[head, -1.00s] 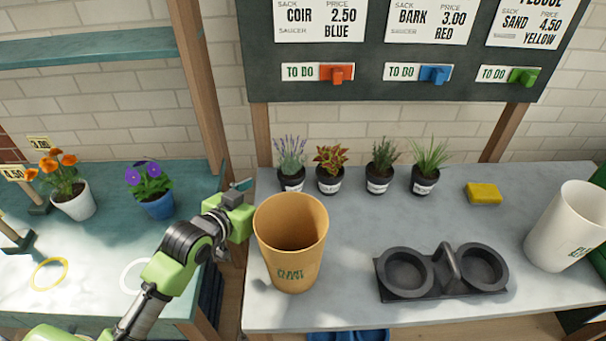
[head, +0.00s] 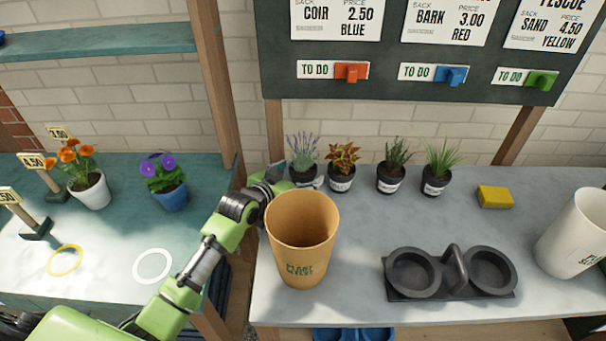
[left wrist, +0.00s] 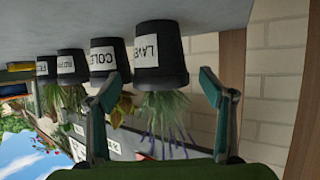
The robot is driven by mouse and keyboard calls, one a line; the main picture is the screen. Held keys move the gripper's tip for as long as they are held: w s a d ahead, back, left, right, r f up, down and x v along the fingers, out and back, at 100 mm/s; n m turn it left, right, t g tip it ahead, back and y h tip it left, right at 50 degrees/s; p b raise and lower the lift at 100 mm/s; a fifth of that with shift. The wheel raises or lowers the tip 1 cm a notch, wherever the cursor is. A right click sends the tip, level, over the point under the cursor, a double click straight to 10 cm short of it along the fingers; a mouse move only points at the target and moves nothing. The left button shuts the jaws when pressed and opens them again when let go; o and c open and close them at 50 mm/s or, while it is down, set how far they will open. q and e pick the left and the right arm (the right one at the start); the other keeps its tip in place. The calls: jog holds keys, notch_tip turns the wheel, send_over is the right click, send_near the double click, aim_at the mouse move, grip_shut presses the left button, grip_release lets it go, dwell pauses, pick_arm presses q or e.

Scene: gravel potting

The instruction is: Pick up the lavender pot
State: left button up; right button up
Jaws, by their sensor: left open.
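The lavender pot (head: 303,174) is a small black pot with purple-tipped lavender, at the left end of a row along the back of the grey table. In the left wrist view the pot (left wrist: 160,58) appears upside down, its label partly readable as "LAVE". My left gripper (head: 292,184) is open at this pot, coming from the left behind the tan bucket. In the left wrist view the open fingers (left wrist: 160,84) show on either side of the lavender foliage and lower pot image. I cannot tell whether they touch it. My right gripper is out of view.
A tan bucket (head: 301,246) stands close in front of my left arm. Several black pots, including the red-leaved one (head: 341,177), stand to the right. A dark double-ring holder (head: 450,290), yellow sponge (head: 495,197) and white bucket (head: 573,238) are also on the table.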

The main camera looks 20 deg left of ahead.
pick_arm(q)
jog(key=shift+x, duration=1.35)
jog(key=c, duration=1.4)
jog(key=shift+r, duration=0.1)
jog(key=shift+c, duration=0.2)
